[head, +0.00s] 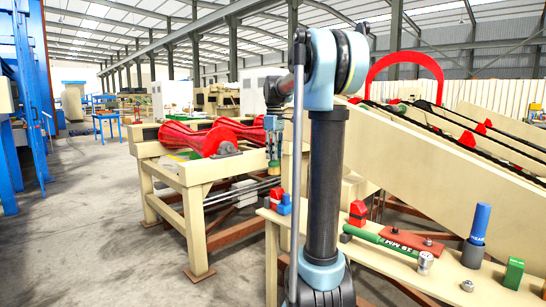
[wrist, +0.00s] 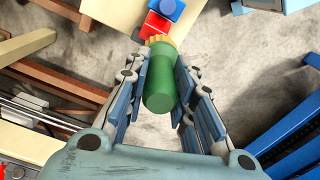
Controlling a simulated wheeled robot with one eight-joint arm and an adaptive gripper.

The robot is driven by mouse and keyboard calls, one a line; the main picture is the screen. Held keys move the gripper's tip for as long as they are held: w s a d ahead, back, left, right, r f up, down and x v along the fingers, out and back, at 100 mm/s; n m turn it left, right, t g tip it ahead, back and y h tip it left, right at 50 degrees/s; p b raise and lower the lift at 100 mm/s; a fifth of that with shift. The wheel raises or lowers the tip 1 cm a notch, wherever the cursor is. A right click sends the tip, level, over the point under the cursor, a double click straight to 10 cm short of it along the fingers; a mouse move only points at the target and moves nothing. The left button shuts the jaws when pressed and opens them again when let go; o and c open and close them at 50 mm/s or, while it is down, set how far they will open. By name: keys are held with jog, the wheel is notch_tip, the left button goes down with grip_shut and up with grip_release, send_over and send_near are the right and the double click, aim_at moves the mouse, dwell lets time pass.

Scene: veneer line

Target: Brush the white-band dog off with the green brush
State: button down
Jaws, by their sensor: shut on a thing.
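My gripper (head: 273,140) is shut on the green brush (head: 274,163) and holds it in the air beyond the bench's left end. In the wrist view, the brush's green handle (wrist: 160,82) lies between the jaws, with tan bristles at its far end. A red block (wrist: 153,25) and a blue block (wrist: 167,8) show just past the bristles. In the head view, the red block (head: 276,198) and blue block (head: 285,205) stand at the bench's left end, below the brush. Another red block (head: 357,212) stands farther right. I cannot tell which dog has the white band.
The bench (head: 400,262) also bears a green tube (head: 386,241), a red plate (head: 413,239), a blue cylinder (head: 476,235), a green box (head: 514,273) and a metal cup (head: 425,262). A cream machine table (head: 205,177) with red rollers stands behind left. Open floor lies at left.

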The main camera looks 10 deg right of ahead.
aim_at(273, 163)
jog(key=shift+a+f, duration=0.15)
jog(key=shift+f, duration=1.35)
jog(key=shift+a+f, duration=0.1)
jog(key=shift+f, duration=1.4)
jog(key=shift+w+d+f, duration=0.1)
jog(key=shift+d+f, duration=0.25)
jog(key=shift+f, duration=0.1)
jog(key=shift+w+d+f, duration=0.2)
jog(key=shift+w+d, duration=0.25)
jog(key=shift+d, duration=0.05)
jog(key=shift+w+d+r, duration=0.15)
jog(key=shift+d, duration=0.1)
jog(key=shift+w+d, duration=0.35)
jog(key=shift+d, duration=0.2)
jog(key=shift+a, duration=0.1)
jog(key=shift+s+a, duration=0.8)
jog(key=shift+a, duration=0.3)
jog(key=shift+s+a, duration=0.35)
jog(key=shift+a, duration=0.1)
jog(key=shift+r, duration=3.9)
jog(key=shift+f, duration=0.15)
jog(key=shift+f, duration=2.95)
